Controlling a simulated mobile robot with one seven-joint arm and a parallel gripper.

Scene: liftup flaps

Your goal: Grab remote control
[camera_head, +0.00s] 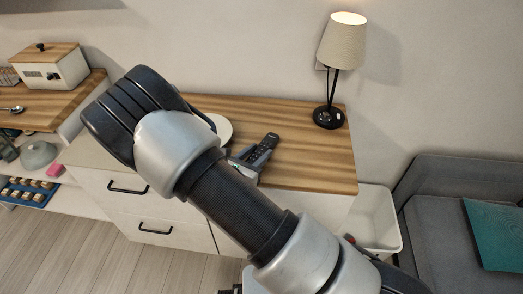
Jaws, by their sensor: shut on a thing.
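The remote control (266,146) is dark with small buttons. It shows over the wooden top of the white cabinet, tilted toward the upper right. My gripper (252,158) is at its near left end and is shut on it. The gripper is largely hidden behind my arm, and the fingertips show only in small part. I cannot tell whether the remote touches the wooden top.
A white plate (221,127) lies partly behind my arm. A lit lamp (329,115) stands at the back right of the cabinet top (315,170). A white bin (378,222) and a grey sofa (435,215) are at the right. The top's right front is clear.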

